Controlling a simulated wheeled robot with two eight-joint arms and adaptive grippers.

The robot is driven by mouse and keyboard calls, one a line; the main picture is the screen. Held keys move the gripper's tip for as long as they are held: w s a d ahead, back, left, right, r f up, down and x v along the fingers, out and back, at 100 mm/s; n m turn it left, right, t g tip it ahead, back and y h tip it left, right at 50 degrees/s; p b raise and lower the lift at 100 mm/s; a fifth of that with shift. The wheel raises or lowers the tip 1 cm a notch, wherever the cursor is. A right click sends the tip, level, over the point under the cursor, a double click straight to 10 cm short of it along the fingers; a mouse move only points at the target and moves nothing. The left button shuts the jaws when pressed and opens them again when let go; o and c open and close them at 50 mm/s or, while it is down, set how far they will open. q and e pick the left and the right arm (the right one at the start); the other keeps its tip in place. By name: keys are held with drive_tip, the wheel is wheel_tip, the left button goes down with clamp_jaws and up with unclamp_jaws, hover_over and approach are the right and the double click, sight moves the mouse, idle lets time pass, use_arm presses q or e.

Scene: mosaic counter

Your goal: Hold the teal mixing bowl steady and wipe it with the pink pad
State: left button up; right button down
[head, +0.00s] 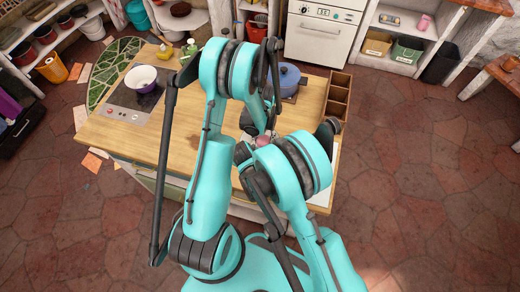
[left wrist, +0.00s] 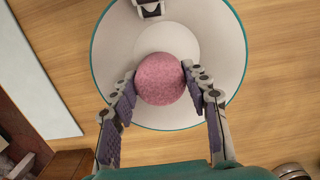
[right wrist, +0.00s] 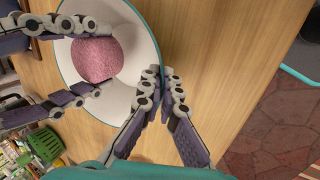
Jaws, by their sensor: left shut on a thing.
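The teal mixing bowl (left wrist: 228,42) has a teal rim and a pale inside and stands on the wooden counter. It also shows in the right wrist view (right wrist: 133,28); my arms mostly hide it in the head view. The round pink pad (left wrist: 160,85) is over the inside of the bowl; whether it touches the surface I cannot tell. My left gripper (left wrist: 160,74) is shut on the pad, one finger on each side. My right gripper (right wrist: 163,88) is closed on the bowl's rim, with a finger on each side of the wall.
On the wooden counter (head: 120,130), a white and purple bowl (head: 141,79) stands on the dark cooktop at the left. A blue pot (head: 289,78) and a wooden divided box (head: 339,95) are at the back right. Bare counter lies left of my arms.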

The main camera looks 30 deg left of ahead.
use_arm(q)
drive_tip(key=shift+r, duration=4.1)
use_arm(e)
drive_tip(key=c, duration=1.6)
unclamp_jaws()
drive_tip(key=shift+c, duration=0.2)
drive_tip(key=v, duration=1.2)
